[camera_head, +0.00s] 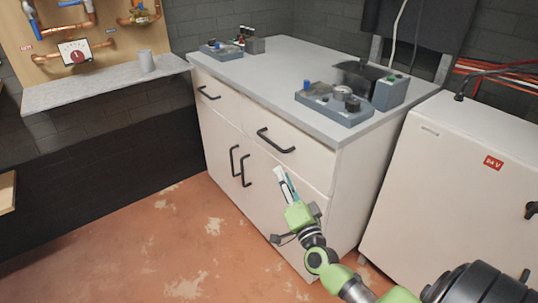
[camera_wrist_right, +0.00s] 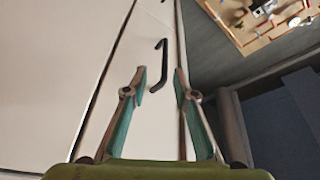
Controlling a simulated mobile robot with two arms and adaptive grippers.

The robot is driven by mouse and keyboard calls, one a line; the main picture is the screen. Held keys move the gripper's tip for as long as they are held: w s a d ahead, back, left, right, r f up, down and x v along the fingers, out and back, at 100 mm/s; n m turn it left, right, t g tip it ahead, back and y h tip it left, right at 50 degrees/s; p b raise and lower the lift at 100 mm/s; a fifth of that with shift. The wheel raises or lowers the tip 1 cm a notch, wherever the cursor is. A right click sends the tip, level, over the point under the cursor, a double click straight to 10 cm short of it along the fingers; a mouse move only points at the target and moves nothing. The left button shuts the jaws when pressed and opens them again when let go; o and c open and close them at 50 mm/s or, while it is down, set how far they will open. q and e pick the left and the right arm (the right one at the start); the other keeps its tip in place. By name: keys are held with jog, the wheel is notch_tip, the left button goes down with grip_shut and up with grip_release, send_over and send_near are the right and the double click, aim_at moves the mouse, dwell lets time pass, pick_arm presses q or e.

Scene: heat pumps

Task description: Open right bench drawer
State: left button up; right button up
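The right bench drawer (camera_head: 285,152) is a white front under the grey worktop, and it looks shut, flush with the bench. Its black bar handle (camera_head: 276,141) runs across its middle. My right gripper (camera_head: 284,178) is in front of the bench, below and slightly right of that handle in the head view. In the right wrist view, my right gripper (camera_wrist_right: 161,80) has its two teal-lined fingers apart with nothing between the pads. A black handle (camera_wrist_right: 162,62), seemingly the right drawer's, lies just beyond the fingertips, apart from them. My left gripper is not in view.
The left drawer (camera_head: 220,101) and two door handles (camera_head: 240,166) are on the same bench front. Devices (camera_head: 335,103) stand on the worktop (camera_head: 275,72). A white cabinet (camera_head: 460,180) stands close on the right. The floor (camera_head: 150,240) before the bench is clear.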

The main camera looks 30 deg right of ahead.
send_near(269, 141)
jog(key=w, duration=0.1)
jog(key=x, duration=0.4)
jog(key=b+x, duration=0.1)
jog(key=x, duration=0.3)
jog(key=shift+w+d+f, duration=0.1)
jog(key=shift+d+f, duration=0.1)
jog(key=shift+d, duration=0.05)
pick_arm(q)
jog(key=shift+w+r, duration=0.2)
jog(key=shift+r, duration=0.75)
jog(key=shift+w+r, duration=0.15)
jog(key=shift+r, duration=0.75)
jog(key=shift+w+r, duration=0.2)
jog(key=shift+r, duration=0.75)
pick_arm(e)
jog(key=shift+w+d+r, duration=0.15)
jog(key=shift+w+d, duration=0.05)
jog(key=shift+w, duration=0.45)
grip_shut()
